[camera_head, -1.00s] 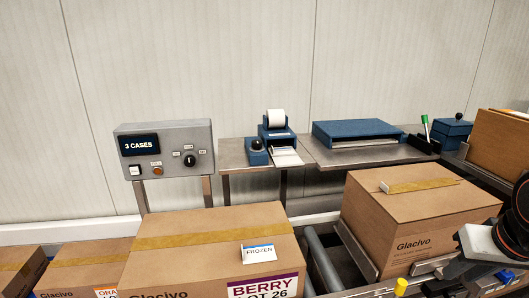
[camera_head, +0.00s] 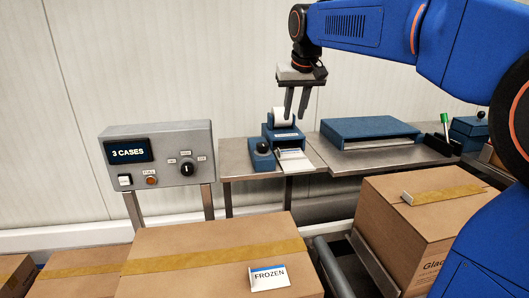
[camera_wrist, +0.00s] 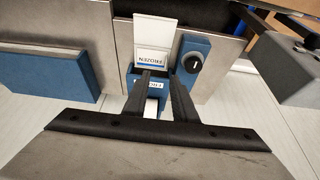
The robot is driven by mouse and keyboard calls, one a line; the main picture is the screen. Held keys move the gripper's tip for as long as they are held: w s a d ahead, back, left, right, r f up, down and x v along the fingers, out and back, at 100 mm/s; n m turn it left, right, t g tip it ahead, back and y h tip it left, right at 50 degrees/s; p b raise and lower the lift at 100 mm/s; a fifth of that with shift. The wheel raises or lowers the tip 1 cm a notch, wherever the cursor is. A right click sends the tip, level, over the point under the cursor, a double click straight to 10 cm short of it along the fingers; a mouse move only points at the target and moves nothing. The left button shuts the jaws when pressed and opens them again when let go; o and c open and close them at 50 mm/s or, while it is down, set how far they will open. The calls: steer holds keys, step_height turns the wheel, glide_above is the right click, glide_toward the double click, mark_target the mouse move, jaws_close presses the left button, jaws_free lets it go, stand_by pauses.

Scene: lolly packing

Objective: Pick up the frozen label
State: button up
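A white label (camera_wrist: 152,58) marked FROZEN lies on the front tray of the blue label printer (camera_head: 281,136), and also shows in the head view (camera_head: 293,153). My gripper (camera_head: 295,115) points down over the printer, with its two dark fingers apart and nothing between them. In the wrist view, the fingertips (camera_wrist: 160,76) are near the label's printed edge, with the printer's body between them. They look to be above the label, not touching it. Another FROZEN label (camera_head: 269,280) is on the large front carton (camera_head: 200,240).
A small blue unit with a black knob (camera_head: 261,154) stands left of the printer. A control panel (camera_head: 158,155) reads 3 CASES. A closed carton (camera_head: 395,225) stands at the right.

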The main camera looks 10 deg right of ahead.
steer(key=w, duration=0.1)
glide_toward(290, 151)
steer(key=a, duration=0.1)
steer(key=s+a, duration=0.2)
steer(key=a, duration=0.1)
steer(key=shift+s+f, duration=0.1)
steer(key=shift+f, duration=0.3)
steer(key=shift+a+x, duration=0.2)
steer(key=shift+x, duration=1.1)
steer(key=shift+a+x, duration=0.2)
steer(key=shift+x, duration=1.1)
jaws_close()
